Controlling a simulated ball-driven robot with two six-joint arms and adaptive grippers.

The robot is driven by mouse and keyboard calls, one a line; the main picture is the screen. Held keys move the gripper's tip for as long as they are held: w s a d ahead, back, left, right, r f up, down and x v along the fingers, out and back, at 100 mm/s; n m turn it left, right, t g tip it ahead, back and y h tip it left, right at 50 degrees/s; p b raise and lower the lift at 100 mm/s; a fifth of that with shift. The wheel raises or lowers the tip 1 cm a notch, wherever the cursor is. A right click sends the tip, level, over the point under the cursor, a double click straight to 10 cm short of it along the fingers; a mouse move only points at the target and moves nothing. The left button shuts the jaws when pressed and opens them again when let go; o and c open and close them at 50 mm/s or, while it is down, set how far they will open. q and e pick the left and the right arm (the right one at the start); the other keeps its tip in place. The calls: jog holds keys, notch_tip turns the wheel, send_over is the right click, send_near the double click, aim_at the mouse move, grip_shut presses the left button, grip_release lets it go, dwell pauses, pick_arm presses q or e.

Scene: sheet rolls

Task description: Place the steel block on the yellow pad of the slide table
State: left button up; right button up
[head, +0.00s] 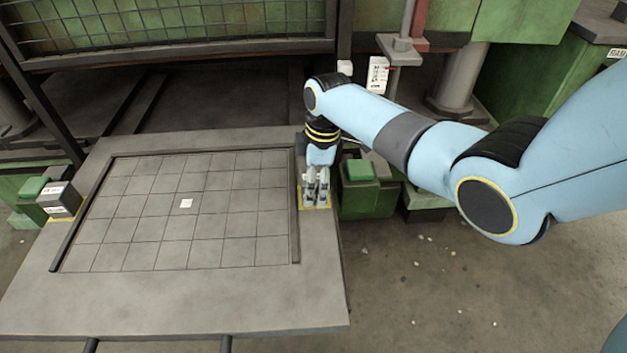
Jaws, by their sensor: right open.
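The slide table (200,308) is a grey plate with a gridded square in its middle. Its yellow pad (328,201) lies near the right edge, beside the grid's right rail, and is mostly covered by my right gripper. My right gripper (316,202) points down over the pad with its fingers apart. I cannot clearly make out the steel block; any grey block between or under the fingers blends with them. My left gripper is out of view.
A small white square (186,203) lies on the grid. Dark rails border the grid left and right. Green boxes with buttons stand at the table's left (33,188) and right (360,172). A green press with a mesh guard (170,25) rises behind.

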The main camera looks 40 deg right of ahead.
jog(key=shift+r, duration=0.1)
notch_tip(320, 180, up, 12)
jog(key=d+p, duration=0.1)
jog(key=p, duration=0.3)
jog(key=shift+s+d, duration=0.15)
jog(key=shift+s, duration=0.25)
jog(key=s+f+m, duration=0.3)
jog(key=s+f, duration=0.8)
jog(key=s, duration=0.4)
jog(key=s+f+m+h, duration=0.1)
jog(key=s+f+m, duration=0.3)
jog(key=s+f, duration=0.7)
jog(key=s+a+f+m+h, duration=0.1)
jog(key=s+f+m, duration=0.3)
jog(key=s+f, duration=0.8)
jog(key=s, duration=0.9)
